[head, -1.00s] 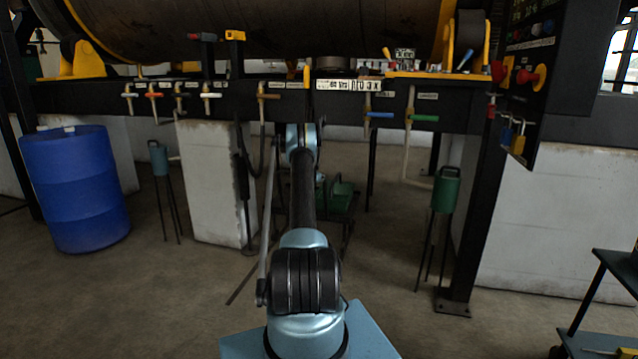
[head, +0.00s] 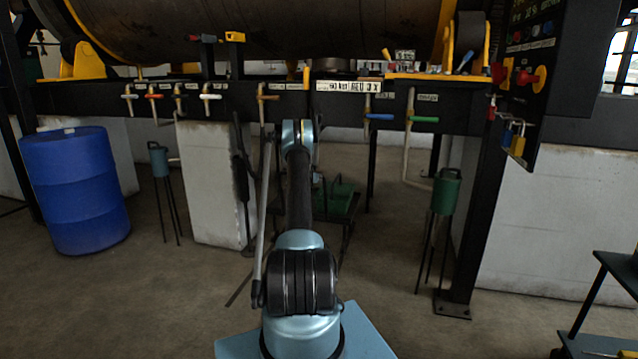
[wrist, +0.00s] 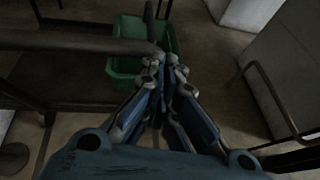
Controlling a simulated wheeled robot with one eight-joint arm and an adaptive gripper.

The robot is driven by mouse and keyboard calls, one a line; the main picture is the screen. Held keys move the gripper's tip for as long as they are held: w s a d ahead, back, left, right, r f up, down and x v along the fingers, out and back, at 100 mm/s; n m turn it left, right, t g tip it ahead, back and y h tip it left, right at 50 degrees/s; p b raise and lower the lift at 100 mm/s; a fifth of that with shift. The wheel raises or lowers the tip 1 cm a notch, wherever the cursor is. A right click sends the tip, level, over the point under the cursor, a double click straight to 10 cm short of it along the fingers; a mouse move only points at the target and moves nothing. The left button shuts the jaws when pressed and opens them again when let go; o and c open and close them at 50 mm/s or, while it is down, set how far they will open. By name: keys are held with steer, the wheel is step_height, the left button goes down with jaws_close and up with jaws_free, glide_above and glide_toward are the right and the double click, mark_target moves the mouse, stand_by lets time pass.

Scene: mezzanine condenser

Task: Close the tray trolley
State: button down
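The tray trolley is a low dark frame with a green tray (head: 338,198) on it, behind my arm in the head view. In the wrist view the green tray (wrist: 128,60) is at top centre. A dark trolley bar (wrist: 80,42) runs in from the left, above a dark flat deck (wrist: 75,85). My gripper (wrist: 165,68) points towards the tray with its fingers drawn together. Its tips overlap the bar's right end in the picture; I cannot tell whether they touch it. In the head view my arm hides the gripper and part of the trolley.
A blue drum (head: 75,190) stands at left and a white block (head: 212,185) left of the trolley. A green canister on legs (head: 446,192) and a black post (head: 470,220) are at right. A pipe rack (head: 250,100) with valves spans above. A dark cart (head: 600,310) is at lower right.

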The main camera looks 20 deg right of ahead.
steer(key=s+a+r+m+g+y, duration=0.15)
steer(key=s+a+r+m, duration=0.35)
steer(key=s+a+r, duration=0.85)
steer(key=s+a+r+m+g+y, duration=0.15)
steer(key=s+a+r+m, duration=0.65)
steer(key=s, duration=0.8)
steer(key=s+a+r+m+g+y, duration=0.1)
steer(key=s+a+r+m, duration=0.1)
steer(key=s+a, duration=0.5)
steer(key=s+a+r+m+y, duration=0.2)
steer(key=s+a, duration=0.1)
steer(key=s, duration=0.9)
steer(key=s+a+f+m+g+y, duration=0.1)
steer(key=s+a+f+m, duration=0.2)
steer(key=s, duration=0.8)
steer(key=s+a+f+m+g+y, duration=0.1)
steer(key=s+a+f+m, duration=0.2)
steer(key=s, duration=0.8)
steer(key=s+a+f+m+g+y, duration=0.1)
steer(key=s+a+f+m+y, duration=0.1)
steer(key=s+a+f, duration=0.4)
steer(key=s+a+m, duration=0.1)
steer(key=s, duration=0.4)
steer(key=shift+a+f, duration=0.35)
steer(key=shift+a, duration=0.05)
steer(key=shift+s, duration=0.1)
